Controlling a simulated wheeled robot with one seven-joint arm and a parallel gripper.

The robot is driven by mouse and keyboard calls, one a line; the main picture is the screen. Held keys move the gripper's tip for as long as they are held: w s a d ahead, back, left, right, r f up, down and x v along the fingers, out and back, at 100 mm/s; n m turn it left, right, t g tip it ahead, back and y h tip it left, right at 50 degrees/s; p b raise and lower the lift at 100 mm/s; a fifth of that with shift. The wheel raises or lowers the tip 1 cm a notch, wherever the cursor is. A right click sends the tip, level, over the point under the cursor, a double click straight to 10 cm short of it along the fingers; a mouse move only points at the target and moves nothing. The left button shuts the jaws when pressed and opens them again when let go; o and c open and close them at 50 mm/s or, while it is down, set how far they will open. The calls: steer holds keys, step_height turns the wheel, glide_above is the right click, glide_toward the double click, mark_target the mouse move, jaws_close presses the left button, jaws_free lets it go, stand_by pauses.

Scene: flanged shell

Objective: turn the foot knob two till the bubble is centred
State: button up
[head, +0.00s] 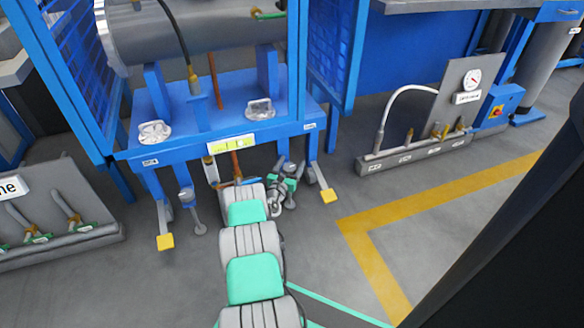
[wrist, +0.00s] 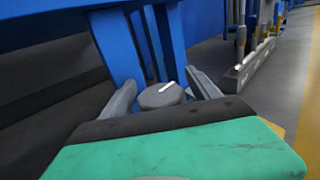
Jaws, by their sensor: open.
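The foot knob (wrist: 160,96) is a grey round cap with a white pointer line. In the wrist view it sits below a blue leg, between the two grey fingers of my gripper (wrist: 161,80). The fingers stand apart on either side of it, and I see a gap on each side. In the head view my gripper (head: 279,190) is by the right front leg of the blue frame and partly hides the knob there. The yellow-green level vial (head: 231,143) is on the frame's front beam; its bubble is too small to place.
Another foot (head: 187,196) stands under the left front leg. Yellow-ended pedals (head: 165,241) (head: 328,195) stick out near both legs. A grey valve rack (head: 414,152) stands at the right, another (head: 60,240) at the left. The floor at the right front is clear.

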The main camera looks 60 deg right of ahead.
steer(key=shift+d, duration=0.35)
steer(key=shift+c, duration=0.3)
steer(key=c, duration=1.3)
steer(key=shift+m+g, duration=0.5)
steer(key=shift+g, duration=0.3)
steer(key=shift+s+m+g, duration=0.2)
steer(key=shift+m+g, duration=0.1)
steer(key=shift+g, duration=0.2)
steer(key=o, duration=1.4)
steer(key=shift+c, duration=0.2)
